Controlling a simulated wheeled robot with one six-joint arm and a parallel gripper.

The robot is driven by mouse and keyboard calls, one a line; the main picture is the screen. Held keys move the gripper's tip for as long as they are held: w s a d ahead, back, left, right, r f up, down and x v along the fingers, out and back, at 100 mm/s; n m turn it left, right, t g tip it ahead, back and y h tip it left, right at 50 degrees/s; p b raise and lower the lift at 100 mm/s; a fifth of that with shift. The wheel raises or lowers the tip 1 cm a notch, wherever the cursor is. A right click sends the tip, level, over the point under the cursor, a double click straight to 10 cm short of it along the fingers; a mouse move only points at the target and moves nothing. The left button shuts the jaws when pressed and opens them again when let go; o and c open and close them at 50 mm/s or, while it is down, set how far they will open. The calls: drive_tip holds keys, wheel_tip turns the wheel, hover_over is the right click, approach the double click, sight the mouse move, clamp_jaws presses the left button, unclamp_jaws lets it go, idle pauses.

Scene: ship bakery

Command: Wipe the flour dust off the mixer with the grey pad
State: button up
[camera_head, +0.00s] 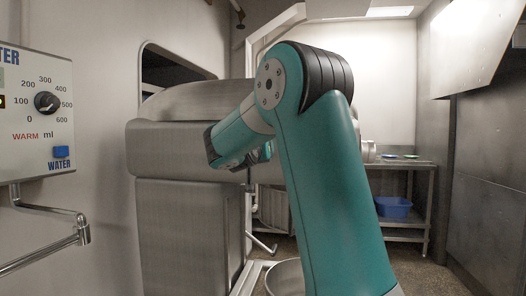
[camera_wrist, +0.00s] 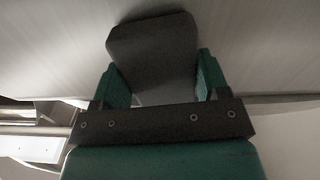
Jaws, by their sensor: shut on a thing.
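The mixer (camera_head: 160,150) is a large grey metal machine left of centre in the head view, with a broad head on a column. In the wrist view the mixer's smooth pale surface (camera_wrist: 50,50) fills the upper part. My gripper (camera_wrist: 155,85) has its green fingers around the dark grey pad (camera_wrist: 155,48), which lies against or very close to that surface; I cannot tell which. In the head view my arm hides the gripper and the pad. I cannot make out flour dust on the parts of the mixer that show.
A water dispenser panel (camera_head: 38,115) with a dial and a metal pipe (camera_head: 45,255) is on the left wall. A metal bowl (camera_head: 284,278) stands low in front. A metal table (camera_head: 412,164) with a blue bin (camera_head: 393,207) on its lower shelf is at the back right.

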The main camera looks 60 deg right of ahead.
drive_tip(key=w+a, duration=0.2)
drive_tip(key=w, duration=0.4)
drive_tip(key=shift+a, duration=0.25)
idle(0.3)
drive_tip(key=shift+b+v, duration=1.95)
drive_tip(key=shift+v, duration=1.05)
